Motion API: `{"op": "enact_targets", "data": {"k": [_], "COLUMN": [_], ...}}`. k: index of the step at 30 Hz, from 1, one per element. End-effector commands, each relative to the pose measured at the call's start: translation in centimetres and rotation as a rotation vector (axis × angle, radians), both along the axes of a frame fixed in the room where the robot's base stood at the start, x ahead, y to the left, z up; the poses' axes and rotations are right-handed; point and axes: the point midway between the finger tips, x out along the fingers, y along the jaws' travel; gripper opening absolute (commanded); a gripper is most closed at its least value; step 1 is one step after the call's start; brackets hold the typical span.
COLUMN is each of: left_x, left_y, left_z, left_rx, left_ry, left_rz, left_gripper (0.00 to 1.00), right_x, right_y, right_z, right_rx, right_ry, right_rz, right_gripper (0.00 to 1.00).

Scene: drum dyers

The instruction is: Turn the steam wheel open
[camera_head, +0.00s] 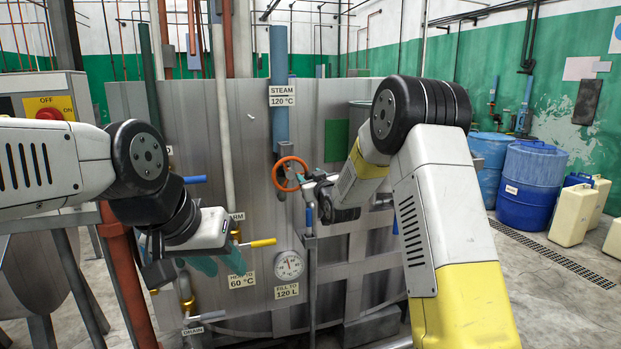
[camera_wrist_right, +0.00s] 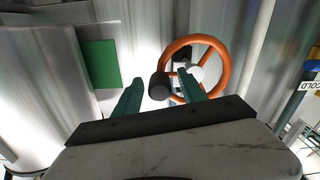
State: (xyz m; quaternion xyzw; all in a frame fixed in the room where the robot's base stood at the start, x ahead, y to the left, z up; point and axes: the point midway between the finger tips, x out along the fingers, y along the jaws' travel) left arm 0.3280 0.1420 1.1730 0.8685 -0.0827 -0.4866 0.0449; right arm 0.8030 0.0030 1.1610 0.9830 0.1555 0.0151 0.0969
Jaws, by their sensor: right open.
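The steam wheel is an orange ring on the steel panel, below the "STEAM 120 °C" sign (camera_head: 282,96). Its rim shows in the head view (camera_head: 280,161) and in the right wrist view (camera_wrist_right: 226,66). A dark handle knob (camera_wrist_right: 159,86) sticks out from the wheel's left side in the wrist view. My right gripper (camera_wrist_right: 162,84) is open, with the knob between its green fingertips and gaps visible; the right finger overlaps the wheel. I cannot tell whether anything touches. My left gripper (camera_head: 221,264) hangs at lower left by the valves, its teal fingers apart and apparently empty.
A yellow valve lever (camera_head: 263,242) is close beside my left gripper, and a blue lever (camera_head: 195,179) is above it. A round gauge (camera_head: 289,265) is below the wheel. Blue drums (camera_head: 530,185) and pale jerrycans (camera_head: 571,215) stand at right, clear of the panel.

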Motion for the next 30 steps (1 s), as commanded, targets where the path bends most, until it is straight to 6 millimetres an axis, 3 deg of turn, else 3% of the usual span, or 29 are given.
{"op": "enact_targets", "data": {"k": [3, 10, 30], "left_x": [0.0, 0.0, 0.0], "left_y": [0.0, 0.0, 0.0], "left_z": [0.0, 0.0, 0.0], "left_rx": [0.0, 0.0, 0.0], "left_ry": [0.0, 0.0, 0.0], "left_rz": [0.0, 0.0, 0.0], "left_gripper": [0.36, 0.36, 0.36], "right_x": [-0.02, -0.03, -0.04], "right_y": [0.0, 0.0, 0.0], "right_z": [0.0, 0.01, 0.02], "right_rx": [0.0, 0.0, 0.0], "right_ry": [0.0, 0.0, 0.0], "right_rz": [0.0, 0.0, 0.0], "right_gripper": [0.45, 0.0, 0.0]}}
